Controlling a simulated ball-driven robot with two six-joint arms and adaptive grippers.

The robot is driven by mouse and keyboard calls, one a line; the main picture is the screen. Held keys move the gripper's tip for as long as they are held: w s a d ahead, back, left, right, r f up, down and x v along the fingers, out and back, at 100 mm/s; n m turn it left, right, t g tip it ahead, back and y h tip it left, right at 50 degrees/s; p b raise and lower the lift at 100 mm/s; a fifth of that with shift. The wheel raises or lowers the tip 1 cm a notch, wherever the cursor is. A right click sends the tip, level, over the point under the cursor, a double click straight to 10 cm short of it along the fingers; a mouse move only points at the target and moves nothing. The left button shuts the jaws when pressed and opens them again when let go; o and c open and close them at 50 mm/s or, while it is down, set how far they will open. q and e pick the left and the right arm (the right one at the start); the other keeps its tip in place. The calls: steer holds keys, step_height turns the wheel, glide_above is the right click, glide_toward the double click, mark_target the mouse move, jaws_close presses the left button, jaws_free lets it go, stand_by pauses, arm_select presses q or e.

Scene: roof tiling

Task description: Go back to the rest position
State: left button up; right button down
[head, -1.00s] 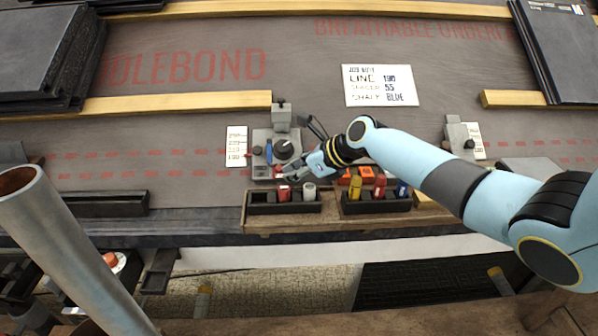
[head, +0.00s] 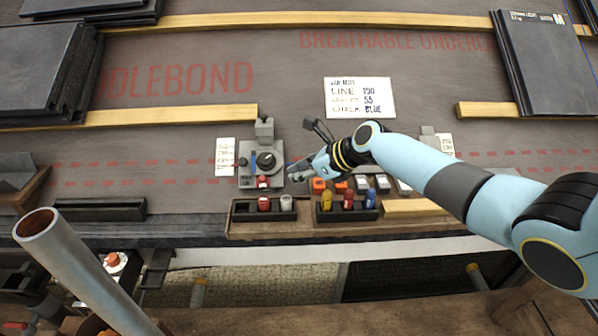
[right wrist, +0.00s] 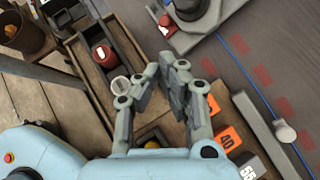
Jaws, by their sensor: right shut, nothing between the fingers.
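My right gripper (head: 295,172) is shut and empty, just right of the grey device with a black dial (head: 265,160) on the roof. Its arm comes in from the right. In the right wrist view the closed fingers (right wrist: 172,65) fill the middle, with nothing between them. They cover part of the tray holding a red bottle and a white-topped one. No left gripper shows in the head view.
Chalk bottles stand in two black trays (head: 250,216) at the roof's front edge. Orange tags (head: 318,184) and grey blocks lie behind them. A job note (head: 359,98) lies upslope. Slate stacks (head: 548,65) stand at both sides. A metal pole (head: 80,270) rises at front left.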

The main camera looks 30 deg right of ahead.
stand_by(0.3)
steer(key=s+a+n, duration=0.1)
steer(key=s+n, duration=0.1)
steer(key=s+a+n+g, duration=0.1)
steer(key=s+n, duration=0.1)
steer(key=s+a+n, duration=0.2)
steer(key=shift+s+a+f+n+g, duration=0.1)
steer(key=shift+s+f+n+g, duration=0.2)
steer(key=shift+f+n, duration=0.1)
steer(key=s+a+r+n+g, duration=0.1)
steer(key=s+a+n+g, duration=0.15)
steer(key=s+n, duration=0.7)
steer(key=s+d+r+n+g+h, duration=0.1)
steer(key=s+r+n+h, duration=0.2)
steer(key=s+r+n, duration=0.35)
steer(key=s+d+r+n+g+h, duration=0.15)
steer(key=s+r+n, duration=0.25)
steer(key=s+n, duration=0.6)
steer(key=s+d+f+m, duration=0.1)
steer(key=s+f, duration=0.1)
steer(key=f, duration=1)
steer(key=s+d+f+m, duration=0.1)
steer(key=s+f, duration=0.2)
steer(key=f, duration=1)
steer(key=s+d+f+g+h+p, duration=0.1)
steer(key=s+f, duration=1.3)
steer(key=s, duration=0.4)
steer(key=shift+s+d+f, duration=0.2)
steer(key=shift+s+f, duration=0.1)
steer(key=shift+f, duration=0.05)
